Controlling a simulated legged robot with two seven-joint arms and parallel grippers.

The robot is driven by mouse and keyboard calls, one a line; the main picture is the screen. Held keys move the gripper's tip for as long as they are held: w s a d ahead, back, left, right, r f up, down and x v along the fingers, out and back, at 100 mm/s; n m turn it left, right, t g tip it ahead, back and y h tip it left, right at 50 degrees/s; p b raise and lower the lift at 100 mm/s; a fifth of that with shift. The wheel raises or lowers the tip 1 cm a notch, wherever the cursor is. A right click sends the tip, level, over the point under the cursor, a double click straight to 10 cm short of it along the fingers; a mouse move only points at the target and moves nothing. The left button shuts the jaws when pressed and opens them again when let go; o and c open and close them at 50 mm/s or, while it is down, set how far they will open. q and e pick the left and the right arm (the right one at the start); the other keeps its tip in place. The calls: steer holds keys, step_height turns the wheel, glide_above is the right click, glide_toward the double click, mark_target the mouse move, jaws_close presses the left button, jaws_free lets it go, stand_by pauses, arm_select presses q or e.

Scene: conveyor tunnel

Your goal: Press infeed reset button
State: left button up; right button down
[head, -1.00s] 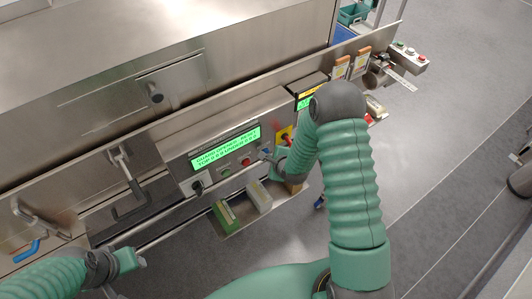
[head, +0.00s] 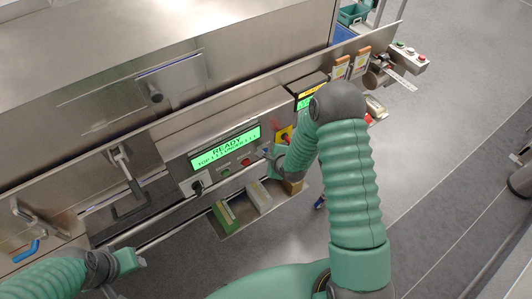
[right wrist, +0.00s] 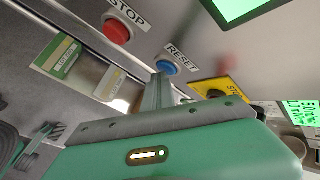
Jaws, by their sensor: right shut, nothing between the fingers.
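The blue button (right wrist: 167,67) labelled RESET shows in the right wrist view on the grey panel, between the red STOP button (right wrist: 117,31) and a yellow plate (right wrist: 222,88). My right gripper (right wrist: 160,86) is shut and empty. Its fingertips are just beside the blue button's lower edge; I cannot tell whether they touch it. In the head view the right gripper (head: 269,154) is at the control panel's right part and largely covers the blue button.
A rail (head: 155,239) runs along the front below the panel. A tray with green and pale blocks (head: 226,214) hangs under the panel, near my right arm. A lever handle (head: 128,175) stands left of the display. Grey floor lies free at the right.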

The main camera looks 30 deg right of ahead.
steer(key=shift+s+d, duration=0.1)
steer(key=shift+s, duration=0.8)
steer(key=shift+s, duration=0.1)
steer(key=s, duration=0.5)
steer(key=shift+d, duration=0.2)
